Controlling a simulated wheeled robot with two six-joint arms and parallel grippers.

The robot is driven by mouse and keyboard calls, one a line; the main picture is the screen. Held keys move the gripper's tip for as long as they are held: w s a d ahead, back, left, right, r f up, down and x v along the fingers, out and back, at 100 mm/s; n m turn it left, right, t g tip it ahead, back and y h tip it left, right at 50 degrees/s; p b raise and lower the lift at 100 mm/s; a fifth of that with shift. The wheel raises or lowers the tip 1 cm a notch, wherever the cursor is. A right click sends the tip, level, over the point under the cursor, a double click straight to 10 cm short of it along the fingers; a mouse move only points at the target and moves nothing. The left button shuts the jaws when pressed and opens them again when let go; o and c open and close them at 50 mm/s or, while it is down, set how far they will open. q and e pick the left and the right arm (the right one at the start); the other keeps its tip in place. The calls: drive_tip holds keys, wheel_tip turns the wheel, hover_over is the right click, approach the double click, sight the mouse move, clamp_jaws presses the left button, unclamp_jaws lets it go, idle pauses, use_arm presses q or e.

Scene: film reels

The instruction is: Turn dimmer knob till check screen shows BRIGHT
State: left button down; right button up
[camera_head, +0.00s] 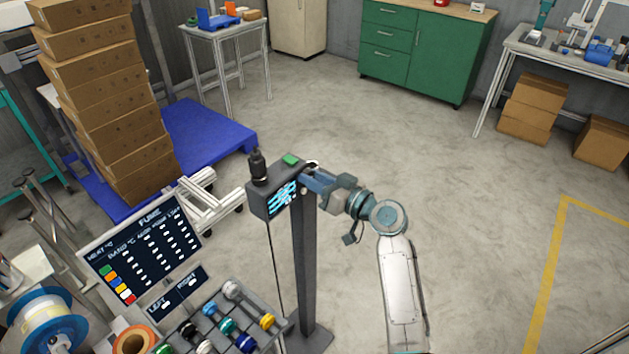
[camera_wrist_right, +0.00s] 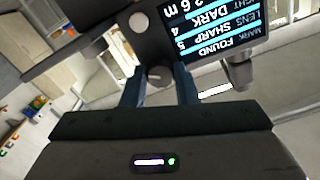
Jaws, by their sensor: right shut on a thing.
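The check screen (camera_head: 283,196) is on a dark box on top of a post, seen at an angle in the head view. In the right wrist view the screen (camera_wrist_right: 215,28) is upside down; its rows read FOUND, SHARP with a 5, and DARK with a 4, with 2.6 m beyond. The dimmer knob (camera_wrist_right: 158,75), round and grey, sits between the fingers of my right gripper (camera_wrist_right: 160,90). That gripper (camera_head: 308,180) is shut on the knob at the box's right side. In the head view its fingers hide the knob. My left gripper is not in view.
The floor right of my right arm is clear.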

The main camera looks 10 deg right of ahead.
drive_tip(key=m+p, duration=0.2)
drive_tip(key=m, duration=0.8)
idle(0.5)
drive_tip(key=o, duration=1)
drive_tip(key=b+v, duration=0.4)
drive_tip(key=v, duration=0.6)
drive_tip(key=shift+s+d, duration=0.25)
drive_tip(key=shift+d, duration=0.05)
